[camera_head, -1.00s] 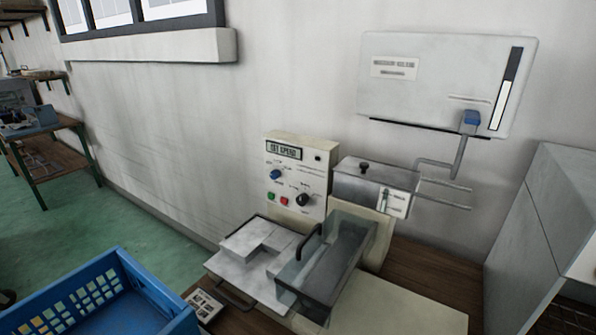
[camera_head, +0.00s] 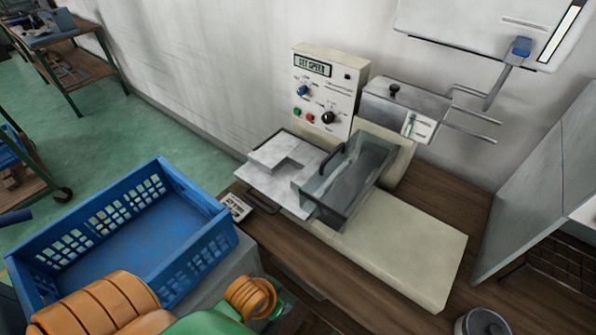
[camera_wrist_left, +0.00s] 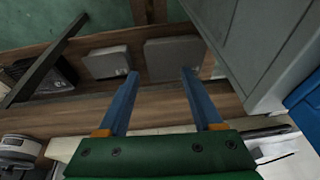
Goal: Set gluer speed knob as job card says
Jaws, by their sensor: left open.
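The gluer (camera_head: 400,235) is a cream machine on a wooden bench. In the left wrist view my left gripper (camera_wrist_left: 158,72) is open and empty, away from the knobs. Its fingers are not visible in the head view. My right gripper is not in view.
A blue crate (camera_head: 205,255) stands left of the machine. A clear-sided cover (camera_head: 350,180) and metal plate (camera_head: 280,165) lie before the panel. A metal box with a lever (camera_head: 400,105) is right of it. A grey cabinet (camera_head: 540,180) bounds the right side.

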